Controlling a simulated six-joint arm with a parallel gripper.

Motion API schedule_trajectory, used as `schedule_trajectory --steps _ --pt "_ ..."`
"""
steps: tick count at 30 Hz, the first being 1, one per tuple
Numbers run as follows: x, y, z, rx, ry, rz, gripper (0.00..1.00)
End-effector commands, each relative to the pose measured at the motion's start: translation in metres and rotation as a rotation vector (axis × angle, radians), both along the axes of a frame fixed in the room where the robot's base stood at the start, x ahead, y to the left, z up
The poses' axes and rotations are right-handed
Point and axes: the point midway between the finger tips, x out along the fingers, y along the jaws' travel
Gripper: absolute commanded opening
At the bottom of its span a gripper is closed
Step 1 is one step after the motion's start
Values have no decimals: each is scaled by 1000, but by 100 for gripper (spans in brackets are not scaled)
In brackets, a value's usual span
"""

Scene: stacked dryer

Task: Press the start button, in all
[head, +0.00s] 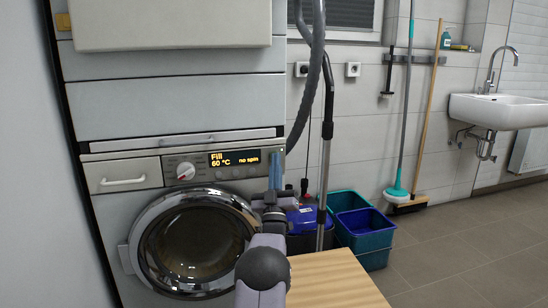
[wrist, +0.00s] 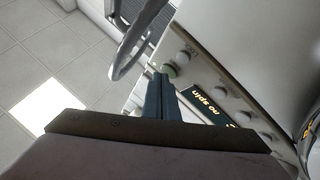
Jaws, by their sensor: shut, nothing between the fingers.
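The lower machine's control panel (head: 216,166) has a lit display (head: 235,159) reading "Fill", "60 °C" and "no spin". My gripper (head: 275,160) is shut and empty, with its blue fingers upright in front of the panel's right end. In the wrist view my gripper (wrist: 160,75) has its tips at a round, greenish button (wrist: 170,70), which looks like the start button. The fingers partly cover it, and I cannot tell whether they touch it. The display also shows in the wrist view (wrist: 205,102). In the head view the start button is hidden behind the fingers.
The round door (head: 195,245) below the panel is closed. More round buttons (wrist: 219,93) line the panel. A wooden top (head: 335,280) lies right of my arm.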

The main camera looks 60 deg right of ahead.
Motion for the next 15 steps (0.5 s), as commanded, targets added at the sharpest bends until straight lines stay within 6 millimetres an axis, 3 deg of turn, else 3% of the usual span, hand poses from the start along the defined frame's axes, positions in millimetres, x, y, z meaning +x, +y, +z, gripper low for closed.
schedule_trajectory --steps 15 --pt "-8 8 0 -1 -1 0 0"
